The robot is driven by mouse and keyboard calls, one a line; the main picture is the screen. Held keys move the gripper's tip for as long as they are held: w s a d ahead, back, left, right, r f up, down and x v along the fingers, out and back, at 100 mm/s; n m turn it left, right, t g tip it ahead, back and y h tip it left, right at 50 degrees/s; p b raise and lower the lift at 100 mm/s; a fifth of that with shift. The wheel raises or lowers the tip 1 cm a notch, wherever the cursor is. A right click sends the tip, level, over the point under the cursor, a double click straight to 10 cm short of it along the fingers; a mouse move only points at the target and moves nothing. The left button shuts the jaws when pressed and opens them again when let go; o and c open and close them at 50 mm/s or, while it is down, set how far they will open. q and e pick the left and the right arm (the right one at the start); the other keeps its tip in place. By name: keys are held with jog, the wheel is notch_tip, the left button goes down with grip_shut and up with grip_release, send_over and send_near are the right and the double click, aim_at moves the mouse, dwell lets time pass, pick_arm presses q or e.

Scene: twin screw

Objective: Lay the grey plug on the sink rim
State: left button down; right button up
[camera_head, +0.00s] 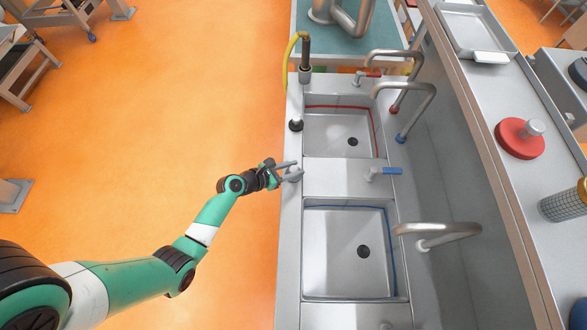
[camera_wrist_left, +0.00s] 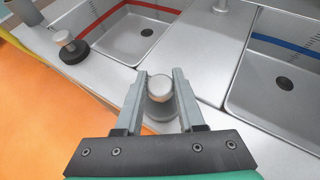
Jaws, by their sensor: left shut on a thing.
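The grey plug (camera_wrist_left: 160,88) has a round pale knob and a wider grey body. My left gripper (camera_head: 289,171) is shut on it, one finger on each side of the knob in the left wrist view (camera_wrist_left: 158,92). In the head view the plug (camera_head: 294,174) is small and partly hidden by the fingers. It is over the left strip of the steel sink rim (camera_head: 290,222), beside the divider between the two basins. I cannot tell whether its underside touches the rim. My right gripper is not in view.
The red-lined basin (camera_head: 325,125) is beyond the gripper and the blue-lined basin (camera_head: 330,260) nearer. A black plug (camera_head: 296,125) stands on the rim further back. A red plug (camera_head: 520,138) sits on the right-hand counter. Curved taps (camera_head: 436,231) reach over the basins. The near rim is bare.

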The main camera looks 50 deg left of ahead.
pick_arm(q)
jog(key=shift+f, duration=0.1)
jog(key=c, duration=0.5)
grip_release()
jog(key=shift+s+r, duration=0.15)
jog(key=shift+r, duration=0.1)
jog(key=p+v, duration=0.5)
jog(key=v, duration=0.6)
jog(key=shift+s+r, duration=0.1)
jog(key=shift+s, duration=0.25)
